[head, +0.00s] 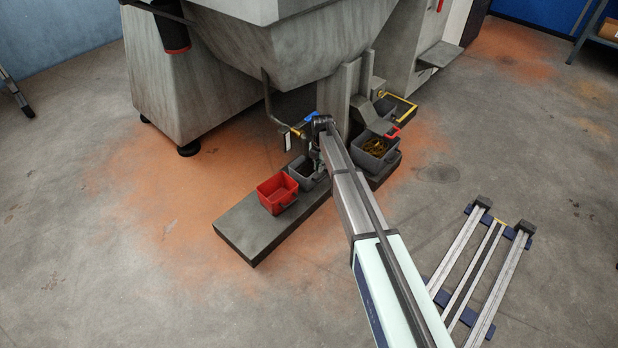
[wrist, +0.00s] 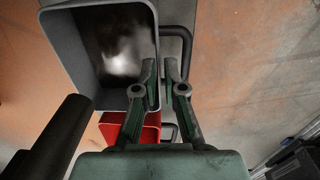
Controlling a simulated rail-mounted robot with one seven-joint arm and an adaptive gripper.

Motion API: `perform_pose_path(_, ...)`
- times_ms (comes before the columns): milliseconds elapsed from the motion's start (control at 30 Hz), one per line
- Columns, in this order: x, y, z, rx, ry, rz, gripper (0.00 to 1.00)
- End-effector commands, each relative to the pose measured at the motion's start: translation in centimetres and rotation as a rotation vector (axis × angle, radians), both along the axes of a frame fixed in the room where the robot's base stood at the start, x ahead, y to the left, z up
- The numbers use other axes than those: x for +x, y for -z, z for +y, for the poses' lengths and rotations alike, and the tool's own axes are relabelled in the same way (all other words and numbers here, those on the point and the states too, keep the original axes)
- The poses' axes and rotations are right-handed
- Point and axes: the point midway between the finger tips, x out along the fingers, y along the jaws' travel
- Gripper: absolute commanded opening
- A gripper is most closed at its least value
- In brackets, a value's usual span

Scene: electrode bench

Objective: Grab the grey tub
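A grey tub (wrist: 66,52) fills the upper left of the wrist view, open side up. In the head view, the grey tub (head: 294,166) stands just behind a red tub (head: 277,195), partly hidden by my arm. My gripper (wrist: 160,70) is at the tub's right wall, with one finger over the rim and the other just outside, beside a dark handle loop (wrist: 189,42). A narrow gap shows between the fingertips. Whether they pinch the wall cannot be made out. In the head view, my gripper (head: 318,168) is small and points down at the tub.
The tubs stand on a low dark plinth (head: 240,236). Another grey tub (head: 362,160) with gold-brown contents stands right of my arm, near a yellow-rimmed tub (head: 408,112). A large hopper machine (head: 290,50) overhangs behind.

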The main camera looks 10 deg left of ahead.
Motion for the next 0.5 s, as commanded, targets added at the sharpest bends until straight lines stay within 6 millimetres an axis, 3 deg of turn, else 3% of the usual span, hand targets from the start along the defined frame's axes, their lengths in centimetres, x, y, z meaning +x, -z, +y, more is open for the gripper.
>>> perform_pose_path(267,0.0,1.6,0.1,0.000,0.000,0.000,0.09)
perform_pose_path(500,0.0,4.7,0.5,0.000,0.000,0.000,0.09)
